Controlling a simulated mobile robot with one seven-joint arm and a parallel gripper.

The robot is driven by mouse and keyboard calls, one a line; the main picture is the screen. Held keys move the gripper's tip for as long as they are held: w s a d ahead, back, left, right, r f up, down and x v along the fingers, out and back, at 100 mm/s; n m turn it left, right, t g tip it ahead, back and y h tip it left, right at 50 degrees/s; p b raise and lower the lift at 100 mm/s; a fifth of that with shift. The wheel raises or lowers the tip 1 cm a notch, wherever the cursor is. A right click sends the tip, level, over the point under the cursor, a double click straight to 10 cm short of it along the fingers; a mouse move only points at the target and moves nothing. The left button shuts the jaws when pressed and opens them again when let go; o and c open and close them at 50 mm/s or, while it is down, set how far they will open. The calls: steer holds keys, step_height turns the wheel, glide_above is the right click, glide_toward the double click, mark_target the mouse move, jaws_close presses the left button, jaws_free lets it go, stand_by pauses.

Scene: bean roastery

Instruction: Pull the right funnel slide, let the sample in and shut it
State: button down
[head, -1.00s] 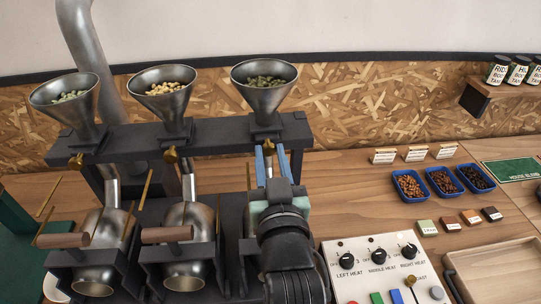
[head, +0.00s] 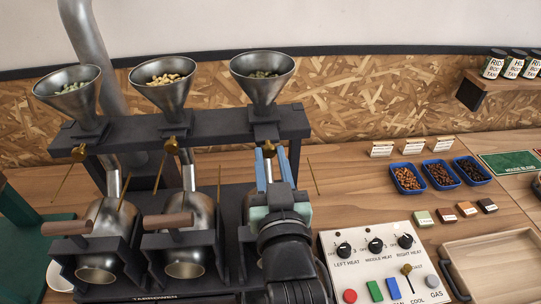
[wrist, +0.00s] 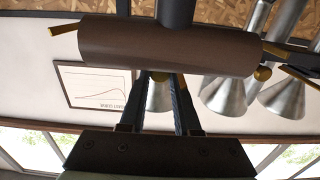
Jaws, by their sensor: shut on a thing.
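The right funnel (head: 263,86) is a steel cone on the dark rack, with greenish beans lying low inside it. Its slide (head: 266,133) sticks out toward me below the funnel, ending in a brass knob (head: 268,148). My gripper (head: 269,158) reaches up from below and is shut on this knob. In the wrist view, my gripper's fingers (wrist: 160,84) close around the knob behind a brown wooden handle (wrist: 165,45), which hides part of the slide. The right roaster drum is mostly hidden behind my arm.
Drums with wooden handles stand below. A control panel (head: 380,265) lies right of my arm, with blue bean trays (head: 407,178) beyond it.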

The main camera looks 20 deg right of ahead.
steer(key=c, duration=0.6)
jaws_free()
steer(key=shift+c, duration=0.2)
steer(key=p+v, duration=0.2)
steer(key=v, duration=1.1)
steer(key=shift+c, duration=0.2)
stand_by(0.5)
